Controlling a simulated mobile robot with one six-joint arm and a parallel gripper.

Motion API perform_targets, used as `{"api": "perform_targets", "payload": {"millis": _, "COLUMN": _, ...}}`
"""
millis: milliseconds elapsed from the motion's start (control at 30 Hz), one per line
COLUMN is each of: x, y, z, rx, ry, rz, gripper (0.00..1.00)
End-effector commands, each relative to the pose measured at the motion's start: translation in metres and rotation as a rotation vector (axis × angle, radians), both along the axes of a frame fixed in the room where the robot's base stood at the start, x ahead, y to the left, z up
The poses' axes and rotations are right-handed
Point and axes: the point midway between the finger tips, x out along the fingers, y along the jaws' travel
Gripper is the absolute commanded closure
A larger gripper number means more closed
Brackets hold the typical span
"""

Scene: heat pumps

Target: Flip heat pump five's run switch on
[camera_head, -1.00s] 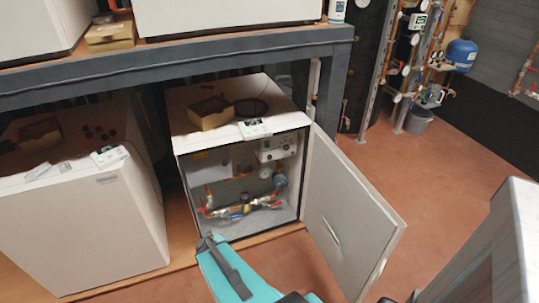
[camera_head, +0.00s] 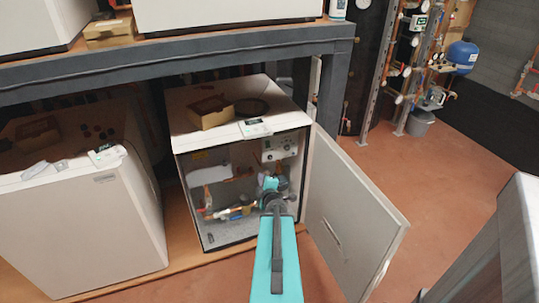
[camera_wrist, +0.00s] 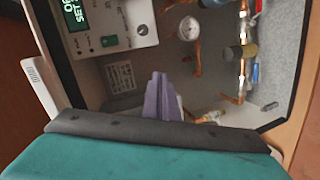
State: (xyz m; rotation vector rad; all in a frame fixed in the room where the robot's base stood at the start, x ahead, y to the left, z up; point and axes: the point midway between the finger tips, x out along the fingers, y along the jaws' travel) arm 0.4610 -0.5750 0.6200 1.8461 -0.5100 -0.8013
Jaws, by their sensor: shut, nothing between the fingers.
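A white heat pump cabinet (camera_head: 187,160) stands under the shelf with its door (camera_head: 345,220) swung open to the right; no number is readable on it. Inside, at upper right, is its control panel (camera_head: 280,147). The wrist view shows this panel (camera_wrist: 125,22) at upper left, with a lit green display (camera_wrist: 76,14), a small green switch (camera_wrist: 109,41) and a round knob (camera_wrist: 142,29). I cannot tell the switch's position. My gripper (camera_head: 270,183) is inside the cabinet opening, below the panel. Its purple fingers (camera_wrist: 162,92) are shut and empty, apart from the switch in the picture.
Copper pipes and valves (camera_head: 230,213) fill the lower cabinet; a gauge (camera_wrist: 189,28) is beside the panel in the wrist view. A second white unit (camera_head: 110,225) stands left. A grey shelf beam (camera_head: 180,65) runs above.

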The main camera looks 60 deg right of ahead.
Motion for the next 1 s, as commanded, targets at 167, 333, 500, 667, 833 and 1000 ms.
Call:
{"api": "perform_targets", "payload": {"millis": 167, "x": -0.032, "y": -0.029, "z": 0.032, "rx": -0.141, "ry": 0.004, "rz": 0.067, "gripper": 1.00}}
{"api": "perform_targets", "payload": {"millis": 333, "x": -0.057, "y": -0.042, "z": 0.055, "rx": -0.249, "ry": 0.020, "rz": 0.132, "gripper": 1.00}}
{"api": "perform_targets", "payload": {"millis": 500, "x": -0.073, "y": -0.047, "z": 0.066, "rx": -0.308, "ry": 0.037, "rz": 0.174, "gripper": 1.00}}
{"api": "perform_targets", "payload": {"millis": 667, "x": -0.078, "y": -0.048, "z": 0.069, "rx": -0.324, "ry": 0.042, "rz": 0.187, "gripper": 1.00}}
{"api": "perform_targets", "payload": {"millis": 833, "x": -0.078, "y": -0.047, "z": 0.069, "rx": -0.324, "ry": 0.042, "rz": 0.187, "gripper": 1.00}}
{"api": "perform_targets", "payload": {"millis": 1000, "x": -0.077, "y": -0.048, "z": 0.069, "rx": -0.323, "ry": 0.042, "rz": 0.187, "gripper": 1.00}}
